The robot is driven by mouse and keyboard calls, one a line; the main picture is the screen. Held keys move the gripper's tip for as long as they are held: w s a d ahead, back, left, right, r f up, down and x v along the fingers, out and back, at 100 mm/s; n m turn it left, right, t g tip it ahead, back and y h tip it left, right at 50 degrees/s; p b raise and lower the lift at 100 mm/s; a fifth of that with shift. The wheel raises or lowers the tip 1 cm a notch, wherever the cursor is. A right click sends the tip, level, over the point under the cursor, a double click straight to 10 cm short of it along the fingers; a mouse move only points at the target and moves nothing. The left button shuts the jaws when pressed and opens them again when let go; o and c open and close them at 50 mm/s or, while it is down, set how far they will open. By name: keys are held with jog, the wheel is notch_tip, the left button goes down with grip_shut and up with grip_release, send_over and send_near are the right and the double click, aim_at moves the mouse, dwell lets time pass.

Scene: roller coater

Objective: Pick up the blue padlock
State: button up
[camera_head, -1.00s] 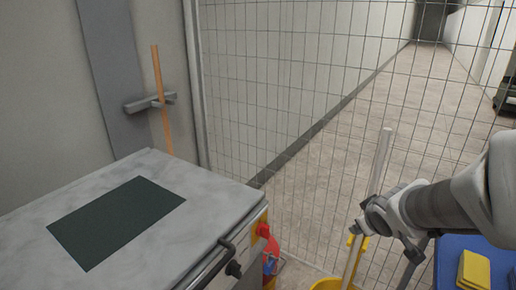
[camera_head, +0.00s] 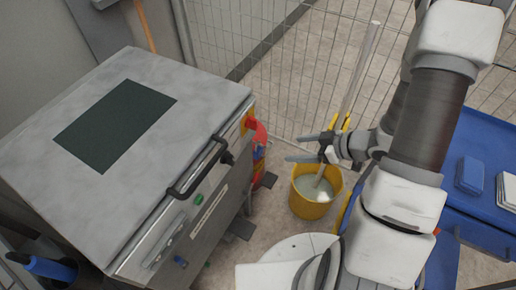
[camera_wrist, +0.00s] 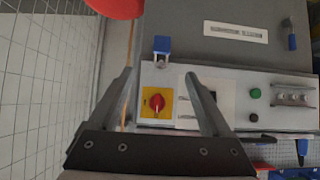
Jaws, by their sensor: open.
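In the wrist view, a small blue block with a grey part under it, likely the blue padlock (camera_wrist: 162,44), is on the machine front near the red and yellow switch (camera_wrist: 157,102). In the head view I cannot make out the padlock clearly. My gripper (camera_head: 298,148) is open and empty in the head view, above the yellow bucket and right of the machine. In the wrist view its two fingers (camera_wrist: 158,75) spread apart in front of the switch panel, with the blue block beyond and between the fingertips in the picture.
The grey machine (camera_head: 200,85) has a dark handle (camera_head: 205,165) along its front edge. A yellow bucket (camera_head: 305,207) with a pole stands on the floor. A wire fence (camera_head: 300,60) is behind. A blue table (camera_head: 490,135) is at the right, holding a blue box (camera_head: 470,174).

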aim_at(261, 150)
jog(key=b+x, duration=0.3)
jog(key=x, duration=0.7)
jog(key=shift+w+a+f, duration=0.15)
jog(key=shift+a+f, duration=0.05)
jog(key=shift+f, duration=0.05)
jog(key=shift+a+b+x, duration=0.25)
jog(key=shift+b+x, duration=0.65)
jog(key=shift+x, duration=1.75)
jog(key=shift+r, duration=0.25)
grip_shut()
